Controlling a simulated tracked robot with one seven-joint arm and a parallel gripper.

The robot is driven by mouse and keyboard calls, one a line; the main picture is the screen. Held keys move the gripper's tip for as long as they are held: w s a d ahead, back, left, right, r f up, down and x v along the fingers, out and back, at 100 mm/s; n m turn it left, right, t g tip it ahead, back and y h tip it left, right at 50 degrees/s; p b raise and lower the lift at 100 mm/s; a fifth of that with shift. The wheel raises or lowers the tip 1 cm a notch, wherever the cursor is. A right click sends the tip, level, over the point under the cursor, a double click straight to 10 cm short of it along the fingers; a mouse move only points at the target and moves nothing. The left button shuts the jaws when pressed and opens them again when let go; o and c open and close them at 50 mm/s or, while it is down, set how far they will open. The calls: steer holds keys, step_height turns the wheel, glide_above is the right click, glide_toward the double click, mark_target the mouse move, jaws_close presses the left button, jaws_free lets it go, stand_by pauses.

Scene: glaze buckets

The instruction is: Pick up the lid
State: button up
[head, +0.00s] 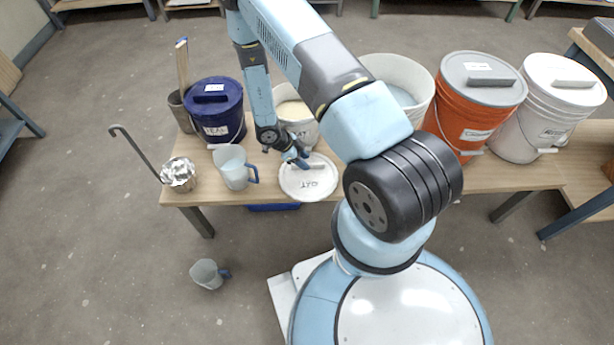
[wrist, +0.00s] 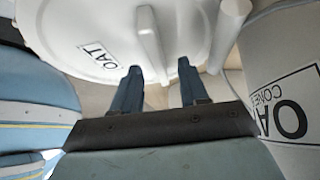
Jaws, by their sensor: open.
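The lid (head: 306,184) is a round white disc marked OAT with a raised bar handle, lying flat on the wooden table at its front edge. In the wrist view the lid (wrist: 85,32) fills the upper left, and its bar handle (wrist: 152,48) stands just beyond my fingertips. My gripper (head: 300,160) is open and low over the back part of the lid. In the wrist view its two blue fingers (wrist: 160,70) are apart, with the handle's near end in line with the gap. I cannot tell whether they touch it.
An open white OAT bucket (head: 298,128) stands just behind the lid, close to my gripper. A clear jug (head: 233,168) stands left of the lid, a blue lidded bucket (head: 215,110) behind it. An orange bucket (head: 472,100) and white buckets stand right. Another jug (head: 208,274) is on the floor.

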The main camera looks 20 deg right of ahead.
steer(key=shift+x, duration=0.85)
jaws_close()
